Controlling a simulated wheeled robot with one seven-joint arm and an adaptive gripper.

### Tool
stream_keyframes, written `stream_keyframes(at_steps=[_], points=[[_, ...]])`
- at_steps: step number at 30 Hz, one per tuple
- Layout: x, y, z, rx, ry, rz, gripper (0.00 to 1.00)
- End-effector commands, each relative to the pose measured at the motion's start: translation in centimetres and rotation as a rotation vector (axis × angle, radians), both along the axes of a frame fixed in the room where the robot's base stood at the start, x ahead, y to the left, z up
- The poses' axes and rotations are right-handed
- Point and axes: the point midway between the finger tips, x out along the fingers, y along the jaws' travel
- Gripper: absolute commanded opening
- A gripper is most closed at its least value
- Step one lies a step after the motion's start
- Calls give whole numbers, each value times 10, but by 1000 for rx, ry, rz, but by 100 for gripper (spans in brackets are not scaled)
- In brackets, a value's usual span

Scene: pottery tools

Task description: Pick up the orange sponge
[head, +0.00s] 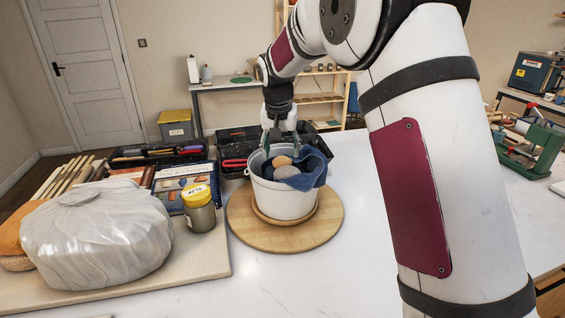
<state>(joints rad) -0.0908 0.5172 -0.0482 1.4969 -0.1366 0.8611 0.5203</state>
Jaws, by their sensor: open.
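A white bucket (284,199) stands on a round wooden board (242,222) on the white table. In it a small rounded pale-orange piece (282,161), which looks like the sponge, shows near the rim. A grey rounded piece (291,172) lies just in front of it, and a dark blue cloth (310,172) hangs over the right rim. My gripper (279,146) points down over the back of the bucket, just behind and above the pale-orange piece, with its fingers apart. Whether a finger touches anything is unclear. The lower part of the bucket's contents is hidden.
Left are a plastic-wrapped lump (98,238), an orange-brown object (12,238) partly behind it, and a yellow-lidded jar (199,209). Books (183,181) and black tool trays (232,163) lie behind. My arm covers the right side; the table's front middle is clear.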

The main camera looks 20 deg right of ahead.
Motion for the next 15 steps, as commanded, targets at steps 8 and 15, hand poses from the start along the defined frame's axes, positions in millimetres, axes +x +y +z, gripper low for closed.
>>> stream_keyframes(at_steps=[8, 15], points=[[6, -4, -31, 0, 1, 1, 57], [7, -4, -32, 0, -1, 0, 57]])
